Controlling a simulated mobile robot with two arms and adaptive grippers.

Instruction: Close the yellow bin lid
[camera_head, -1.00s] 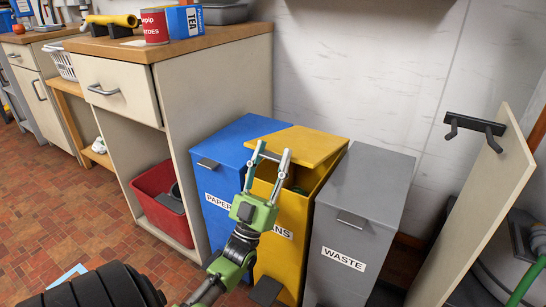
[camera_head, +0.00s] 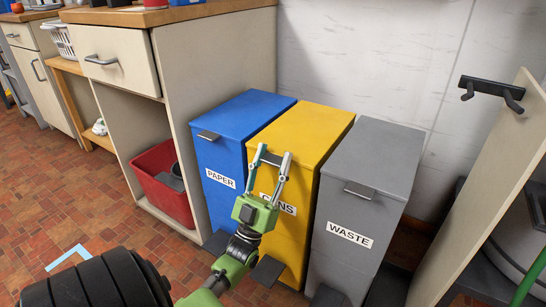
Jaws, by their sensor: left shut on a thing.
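The yellow bin (camera_head: 298,215) stands between the blue and grey bins, with a partly covered label on its front. Its yellow lid (camera_head: 306,128) lies flat on top, level with the lids beside it, and no opening shows. My left gripper (camera_head: 274,156) is at the lid's front edge, its two fingers shut on the lid there. The fingers hide the lid's handle area. My right gripper is not in view.
The blue PAPER bin (camera_head: 226,150) stands close on the left and the grey WASTE bin (camera_head: 345,225) close on the right. Black pedals stick out at the bins' feet. A wooden panel with black hooks (camera_head: 490,90) stands at right.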

